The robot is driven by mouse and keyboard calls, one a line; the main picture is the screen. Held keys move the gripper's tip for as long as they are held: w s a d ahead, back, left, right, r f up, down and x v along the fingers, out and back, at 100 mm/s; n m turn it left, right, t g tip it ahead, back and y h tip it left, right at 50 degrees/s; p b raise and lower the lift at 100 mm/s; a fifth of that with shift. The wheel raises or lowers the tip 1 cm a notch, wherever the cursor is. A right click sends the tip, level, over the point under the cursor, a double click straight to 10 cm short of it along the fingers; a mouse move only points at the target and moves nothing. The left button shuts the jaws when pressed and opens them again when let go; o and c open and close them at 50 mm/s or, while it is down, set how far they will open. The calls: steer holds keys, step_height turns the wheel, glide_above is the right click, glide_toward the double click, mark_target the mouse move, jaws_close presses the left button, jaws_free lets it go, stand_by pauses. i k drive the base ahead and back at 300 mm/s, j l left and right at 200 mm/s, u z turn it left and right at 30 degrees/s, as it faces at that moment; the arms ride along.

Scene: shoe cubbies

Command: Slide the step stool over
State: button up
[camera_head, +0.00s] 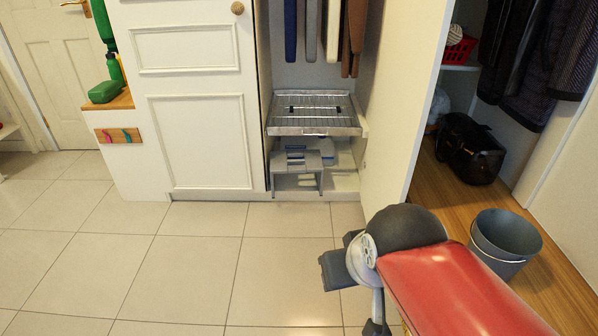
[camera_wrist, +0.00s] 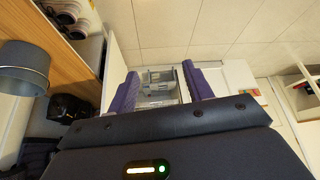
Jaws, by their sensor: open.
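My gripper (camera_head: 354,299) is at the lower middle right of the head view, over the tiled floor and well short of the stool. The fingers (camera_wrist: 161,87) are spread apart with nothing between them. Part of the gripper is hidden by my own arm in the head view.
A wire rack (camera_head: 313,113) sits above the stool. An open white door (camera_head: 405,100) stands to the stool's right, and a closed white cabinet door (camera_head: 200,140) to its left. A grey bucket (camera_head: 503,240) and black bag (camera_head: 468,148) lie farther right. The tiled floor in front is clear.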

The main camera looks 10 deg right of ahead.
mark_target(313, 161)
steer(key=i+j, duration=0.2)
steer(key=i, duration=0.25)
steer(key=i+j, duration=0.2)
steer(key=i, duration=0.25)
steer(key=i+j, duration=0.2)
steer(key=i, duration=0.25)
steer(key=i+j, duration=0.2)
steer(key=i, duration=0.25)
steer(key=i+j, duration=0.2)
steer(key=i, duration=0.25)
